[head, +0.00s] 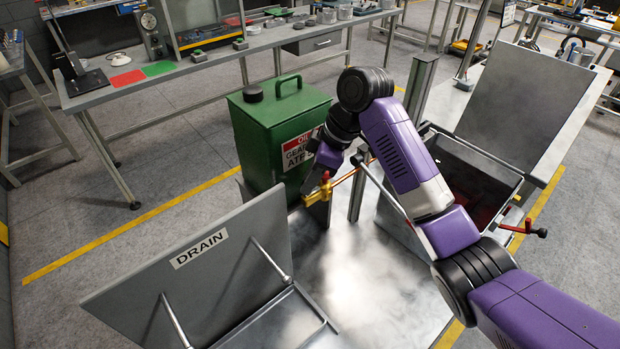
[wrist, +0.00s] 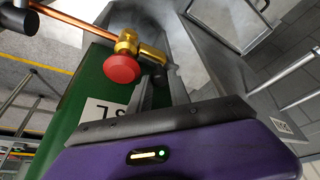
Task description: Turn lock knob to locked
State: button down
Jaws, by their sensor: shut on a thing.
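In the head view the brass valve (head: 314,196) sits in front of the green oil can, and my gripper there is largely hidden by my arm. The lock knob's turn angle cannot be read.
The green can (head: 272,128) stands close beside the valve. A tilted DRAIN panel (head: 195,262) is at the front left. An open metal bin (head: 470,150) with a raised lid is on the right. A long workbench (head: 200,75) runs behind.

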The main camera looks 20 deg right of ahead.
jog(key=shift+n, duration=0.4)
jog(key=c, duration=1.2)
grip_release()
jog(key=shift+c, duration=0.2)
jog(key=shift+r, duration=0.1)
jog(key=v, duration=0.7)
jog(key=shift+d+r+b, duration=0.15)
jog(key=shift+r+b, duration=0.2)
